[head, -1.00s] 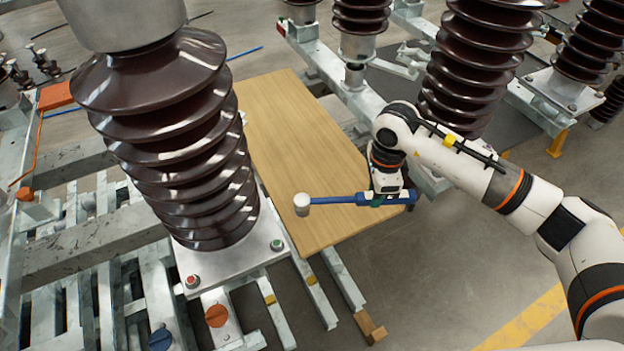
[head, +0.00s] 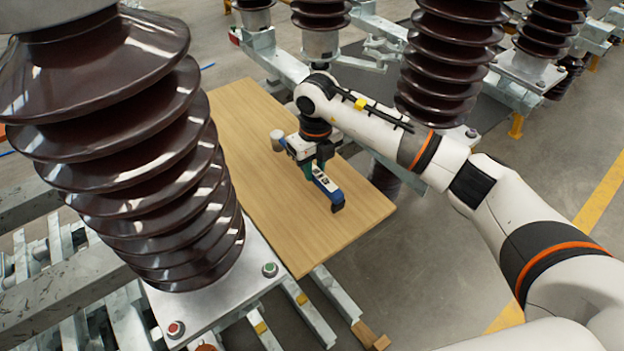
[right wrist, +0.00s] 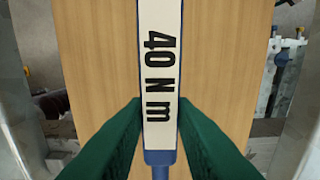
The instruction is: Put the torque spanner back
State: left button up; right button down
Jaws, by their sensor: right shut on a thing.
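The torque spanner (head: 327,186) is blue with a white label and a light round head at its far end. In the right wrist view the spanner (right wrist: 160,60) shows "40 N m" on its label. My right gripper (head: 314,168) is shut on it, with green fingers (right wrist: 160,118) on both sides of the handle. The spanner is over the wooden board (head: 290,235); I cannot tell whether it touches it. My left gripper is not in view.
A large brown ribbed insulator (head: 130,150) stands at the left on a metal plate (head: 228,275) with bolts. More insulators (head: 445,70) stand at the back. Grey floor lies open to the right of the board. The board is otherwise clear.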

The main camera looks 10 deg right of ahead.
jog(key=shift+f, duration=2.15)
jog(key=c, duration=1.2)
grip_release()
jog(key=shift+f, duration=0.1)
jog(key=r, duration=1.2)
jog(key=shift+s+r+b, duration=0.1)
jog(key=shift+s+b, duration=0.1)
jog(key=shift+b, duration=0.15)
